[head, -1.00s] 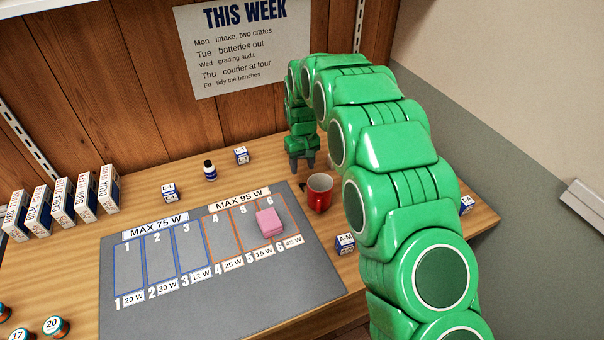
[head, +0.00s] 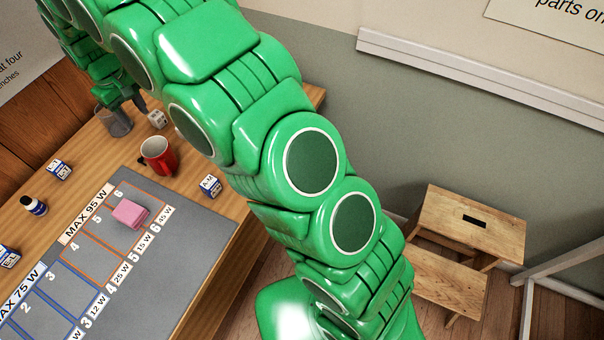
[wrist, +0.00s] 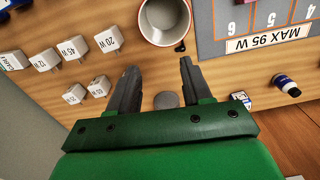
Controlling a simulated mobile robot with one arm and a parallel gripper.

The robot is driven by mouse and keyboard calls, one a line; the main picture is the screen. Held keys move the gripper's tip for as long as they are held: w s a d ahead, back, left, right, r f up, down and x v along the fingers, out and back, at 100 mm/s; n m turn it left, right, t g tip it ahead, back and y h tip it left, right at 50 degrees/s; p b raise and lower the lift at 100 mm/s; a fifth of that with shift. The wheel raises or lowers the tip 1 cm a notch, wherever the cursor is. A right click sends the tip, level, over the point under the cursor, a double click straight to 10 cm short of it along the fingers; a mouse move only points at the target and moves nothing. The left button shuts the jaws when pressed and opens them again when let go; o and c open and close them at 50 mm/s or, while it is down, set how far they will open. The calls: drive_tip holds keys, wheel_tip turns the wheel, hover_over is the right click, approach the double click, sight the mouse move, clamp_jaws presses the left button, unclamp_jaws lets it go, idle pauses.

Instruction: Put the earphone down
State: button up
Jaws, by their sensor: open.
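My gripper (wrist: 160,82) is open, its two dark fingers spread wide. Nothing is visibly pinched between them in the wrist view. A small grey disc (wrist: 167,100) shows between the finger bases; I cannot tell what it is or its height. A small black item (wrist: 181,47) lies close beside the red mug (wrist: 165,20); it may be the earphone, but it is too small to be sure. In the head view my gripper (head: 115,118) is low over the far part of the bench, beyond the red mug (head: 158,157).
The grey mat (head: 200,235) with numbered slots holds a pink block (head: 130,213). White wattage blocks (wrist: 71,48) stand left in the wrist view. A small dark bottle (head: 34,206) and labelled boxes (head: 209,186) are on the bench. A wooden step stool (head: 470,225) stands on the floor.

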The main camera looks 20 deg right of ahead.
drive_tip(key=s+d+r+m, duration=0.1)
drive_tip(key=s+d+r, duration=0.35)
drive_tip(key=d, duration=0.35)
drive_tip(key=s+d+r+m, duration=0.2)
drive_tip(key=s+d+r, duration=0.2)
drive_tip(key=s+d, duration=0.3)
drive_tip(key=s+d+r+m, duration=0.1)
drive_tip(key=s+d+r, duration=0.3)
drive_tip(key=d, duration=0.5)
drive_tip(key=s+d+m, duration=0.2)
drive_tip(key=s+d, duration=0.4)
drive_tip(key=s, duration=0.6)
drive_tip(key=s+d+m+g, duration=0.1)
drive_tip(key=s+d, duration=0.4)
drive_tip(key=s, duration=0.8)
drive_tip(key=shift+d+f+m+g, duration=0.15)
drive_tip(key=shift+d+m+g, duration=0.15)
drive_tip(key=shift+d+m, duration=0.1)
drive_tip(key=shift+o, duration=0.7)
drive_tip(key=shift+s+d+f, duration=0.1)
drive_tip(key=shift+s+f, duration=0.05)
drive_tip(key=shift+s, duration=0.35)
